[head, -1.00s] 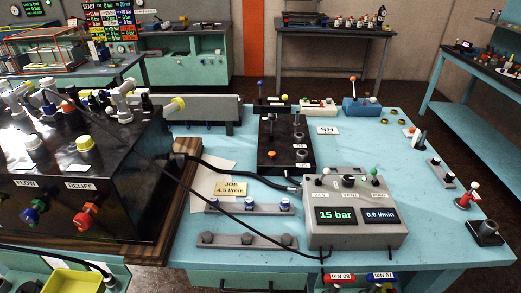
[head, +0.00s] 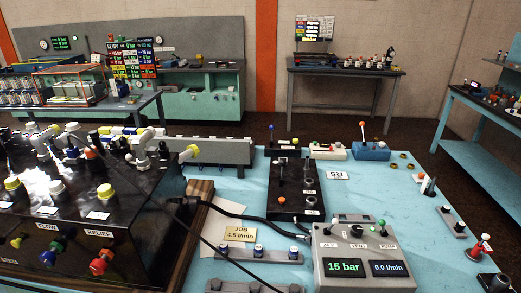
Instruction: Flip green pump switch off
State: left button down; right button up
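The grey control box (head: 362,280) stands at the front of the light blue bench, its lower part cut off by the picture's bottom edge. The pump switch (head: 382,225) is a small green-tipped lever at the right of its top panel, above the label PUMP. It looks about upright; I cannot tell which position it is in. A white-tipped lever (head: 327,232) and a dark vent knob (head: 356,231) stand to its left. The left display (head: 345,267) reads 15 bar and the right display (head: 388,268) reads 0.0 l/min. Neither gripper is in view.
A black block (head: 296,185) with a red-tipped lever stands behind the box. A large black unit (head: 90,215) with coloured knobs fills the left. Dark hoses (head: 235,214) run between them. A JOB card (head: 239,234) lies left of the box. Small fittings line the bench's right edge.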

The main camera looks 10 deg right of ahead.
aim_at(383, 226)
jog(key=z, duration=1.1)
